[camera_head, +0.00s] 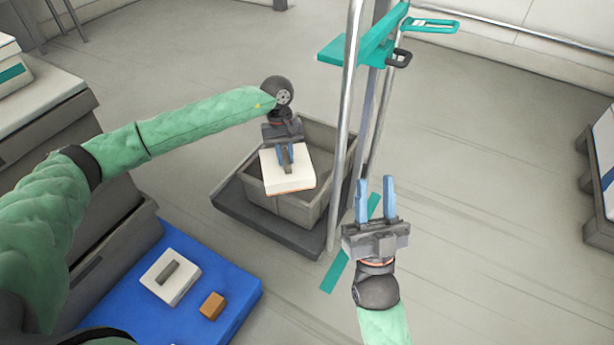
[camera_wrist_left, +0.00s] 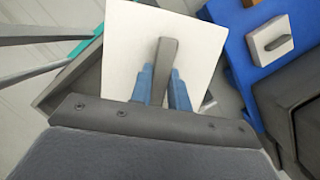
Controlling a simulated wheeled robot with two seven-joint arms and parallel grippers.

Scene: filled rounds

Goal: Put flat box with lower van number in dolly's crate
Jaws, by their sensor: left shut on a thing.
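My left gripper (camera_head: 285,155) is shut on the grey handle of a white flat box (camera_head: 287,181). The held box is over the grey crate (camera_head: 327,143) on the dark dolly (camera_head: 268,232). It also shows in the left wrist view (camera_wrist_left: 190,38), with the blue fingers on its handle. I cannot tell whether it touches the crate. A second white flat box (camera_head: 180,288) with a grey handle lies on a blue surface; it also shows in the left wrist view (camera_wrist_left: 264,48). No van number is readable on either box. My right gripper (camera_head: 376,192) is open and empty, right of the dolly.
A small orange-brown block (camera_head: 212,305) lies on the blue mat (camera_head: 242,292) beside the second box. Metal poles with a teal handle (camera_head: 432,26) rise by the crate. Dark grey containers stand at the left.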

